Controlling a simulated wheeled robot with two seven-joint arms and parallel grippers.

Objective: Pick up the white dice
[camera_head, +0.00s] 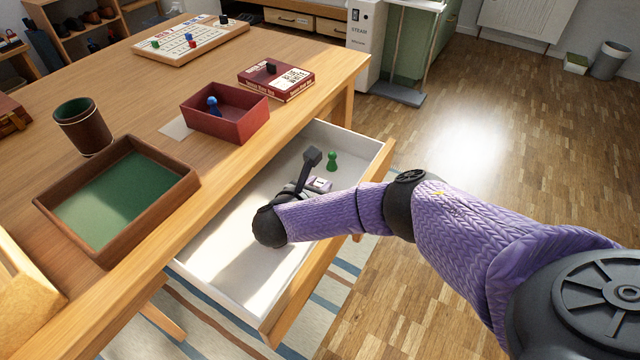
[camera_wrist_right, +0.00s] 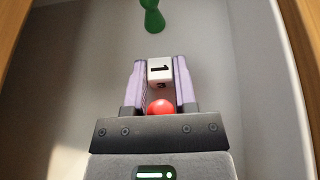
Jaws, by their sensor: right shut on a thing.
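The white dice (camera_wrist_right: 160,70) sits between the fingertips of my right gripper (camera_wrist_right: 160,76) in the right wrist view, with dark marks on its faces. The purple fingers are shut on its two sides. A round red thing (camera_wrist_right: 161,107) shows between the fingers, nearer the palm; whether it touches them I cannot tell. In the head view my right gripper (camera_head: 318,184) is low inside the open white drawer (camera_head: 222,247), with the dice small and mostly hidden by the fingers. Whether the dice is clear of the drawer bottom I cannot tell. My left gripper is not in view.
A green pawn (camera_head: 332,162) stands in the drawer just past my fingers. On the table are a red box (camera_head: 243,122) with a blue pawn, a green-lined tray (camera_head: 185,185), a dice cup (camera_head: 82,127) and a game box (camera_head: 290,91). The drawer's near left part is clear.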

